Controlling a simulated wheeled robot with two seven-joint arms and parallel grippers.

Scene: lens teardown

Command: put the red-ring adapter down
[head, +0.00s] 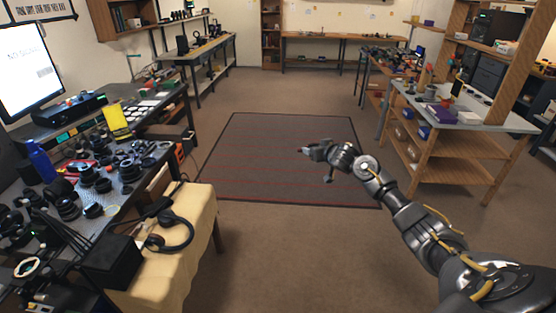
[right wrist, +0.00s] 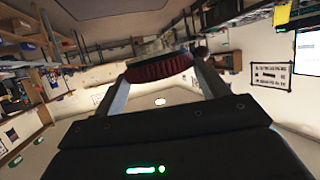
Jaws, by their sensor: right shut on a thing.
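My right gripper (head: 308,150) reaches out over the dark floor mat in the head view, well away from any table. In the right wrist view, the two fingers of my right gripper (right wrist: 160,75) are shut on the red-ring adapter (right wrist: 158,69). It shows as a dark red, ribbed round edge between the fingertips. In the head view the adapter is too small to make out clearly at the gripper's tip. My left gripper is not in view.
The dark bench (head: 128,176) at the left holds many black lens parts. A cloth-covered table (head: 200,205) with headphones (head: 172,232) stands in front of it. A wooden workbench (head: 490,122) stands at the right. The floor mat (head: 255,180) between them is clear.

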